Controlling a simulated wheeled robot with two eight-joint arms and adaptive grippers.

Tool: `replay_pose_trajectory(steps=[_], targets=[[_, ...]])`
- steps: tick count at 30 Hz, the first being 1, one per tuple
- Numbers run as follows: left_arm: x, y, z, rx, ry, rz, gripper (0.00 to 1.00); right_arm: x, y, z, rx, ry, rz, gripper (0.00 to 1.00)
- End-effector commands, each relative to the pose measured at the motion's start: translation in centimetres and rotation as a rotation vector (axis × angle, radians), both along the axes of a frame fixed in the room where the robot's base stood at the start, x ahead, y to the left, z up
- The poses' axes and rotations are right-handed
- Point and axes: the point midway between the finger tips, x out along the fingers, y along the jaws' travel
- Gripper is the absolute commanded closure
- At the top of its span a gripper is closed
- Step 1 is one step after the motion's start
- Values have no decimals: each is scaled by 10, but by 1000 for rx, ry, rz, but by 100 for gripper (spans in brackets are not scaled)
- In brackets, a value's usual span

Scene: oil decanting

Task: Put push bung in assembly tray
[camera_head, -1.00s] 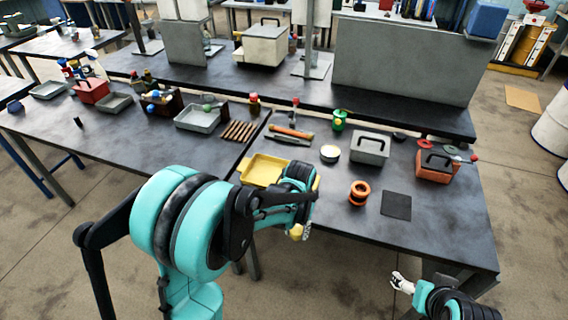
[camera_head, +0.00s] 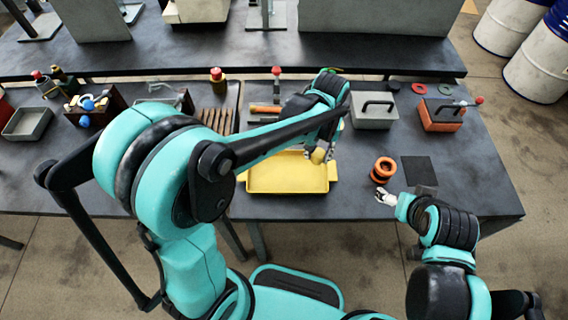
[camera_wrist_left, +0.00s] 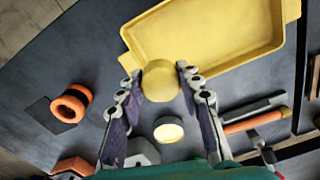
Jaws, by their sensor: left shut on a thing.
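The push bung, a round yellow piece (camera_wrist_left: 160,82), is between the fingers of my left gripper (camera_wrist_left: 158,78) in the left wrist view. The gripper is shut on it. In the head view the bung (camera_head: 318,156) shows under my left gripper (camera_head: 322,150), at the right end of the yellow assembly tray (camera_head: 288,176). In the wrist view it overlaps the tray's (camera_wrist_left: 215,30) edge; I cannot tell its height above it. The tray looks empty. My right gripper (camera_head: 386,197) is by the table's front edge; its fingers are too small to judge.
Orange rings (camera_head: 383,169) and a dark mat (camera_head: 421,170) lie right of the tray. A grey toolbox (camera_head: 374,111) and an orange one (camera_head: 441,115) stand behind. In the wrist view, a pale-topped round tin (camera_wrist_left: 168,130) and an orange-handled tool (camera_wrist_left: 252,121) lie near the gripper.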

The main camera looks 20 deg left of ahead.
Motion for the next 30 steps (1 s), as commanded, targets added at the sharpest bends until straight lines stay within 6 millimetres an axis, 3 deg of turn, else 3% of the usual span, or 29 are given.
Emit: replay_pose_trajectory(steps=[6, 12, 17, 24, 30], targets=[[-8, 53, -36, 0, 0, 5, 99, 0, 0, -19, 0, 0, 0, 19], [-13, 82, -52, 0, 0, 2, 99, 0, 0, -26, 0, 0, 0, 19], [-14, 86, -59, 0, 0, -1, 99, 0, 0, -29, 0, 0, 0, 19], [-14, 86, -93, 0, 0, -1, 99, 0, 0, -45, 0, 0, 0, 19], [-14, 86, -93, 0, 0, -1, 99, 0, 0, -43, 0, 0, 0, 19]])
